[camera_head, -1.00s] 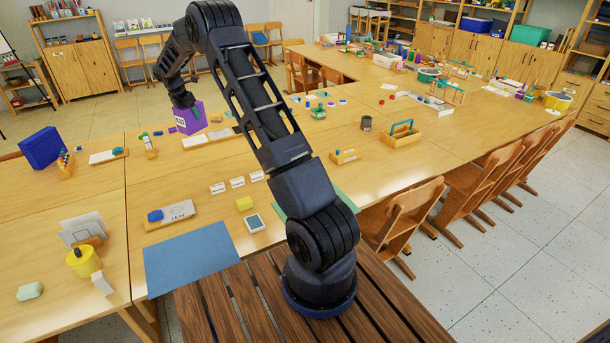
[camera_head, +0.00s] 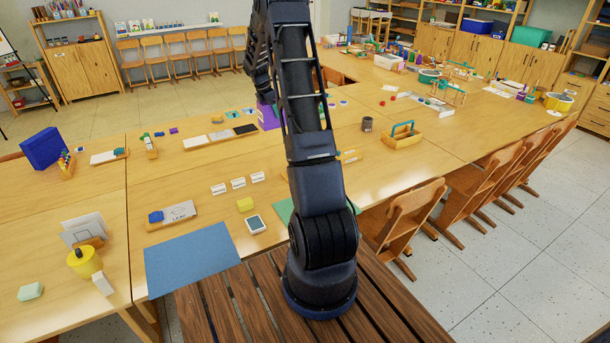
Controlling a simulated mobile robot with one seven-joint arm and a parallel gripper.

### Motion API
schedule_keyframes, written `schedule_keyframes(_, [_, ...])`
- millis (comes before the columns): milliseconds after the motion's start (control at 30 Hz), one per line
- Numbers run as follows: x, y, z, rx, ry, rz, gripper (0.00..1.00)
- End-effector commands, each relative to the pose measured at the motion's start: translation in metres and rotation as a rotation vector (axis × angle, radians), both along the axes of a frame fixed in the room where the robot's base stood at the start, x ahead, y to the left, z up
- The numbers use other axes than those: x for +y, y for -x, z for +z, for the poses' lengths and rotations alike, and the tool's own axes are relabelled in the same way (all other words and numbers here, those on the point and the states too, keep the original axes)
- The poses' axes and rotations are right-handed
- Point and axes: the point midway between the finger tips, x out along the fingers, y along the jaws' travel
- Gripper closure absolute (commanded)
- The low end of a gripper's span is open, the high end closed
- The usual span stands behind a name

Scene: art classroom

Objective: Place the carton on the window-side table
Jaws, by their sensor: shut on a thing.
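The purple carton (camera_head: 267,117) shows in the head view just left of my upper arm, and its right part is hidden behind the arm. My gripper (camera_head: 265,97) is at the carton's top, mostly covered by my own arm links, and is shut on it. The carton appears over the long wooden table (camera_head: 345,185); I cannot tell how high it is. Which table is the window-side one is not clear, as no window shows.
A black-and-white tray set (camera_head: 222,136) lies left of the carton. A blue box (camera_head: 43,148) stands far left. Wooden chairs (camera_head: 403,225) line the right edge.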

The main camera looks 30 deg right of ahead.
Motion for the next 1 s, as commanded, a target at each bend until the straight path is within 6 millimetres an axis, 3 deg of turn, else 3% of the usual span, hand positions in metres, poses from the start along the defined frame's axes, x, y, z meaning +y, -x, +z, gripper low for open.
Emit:
schedule_keyframes(167, [-0.006,0.004,-0.015,0.002,0.0,-0.01,0.71])
schedule_keyframes(733, [-0.005,0.004,-0.131,0.002,0.0,-0.009,0.71])
schedule_keyframes(1000, [-0.005,0.003,-0.156,-0.001,0.0,-0.009,0.71])
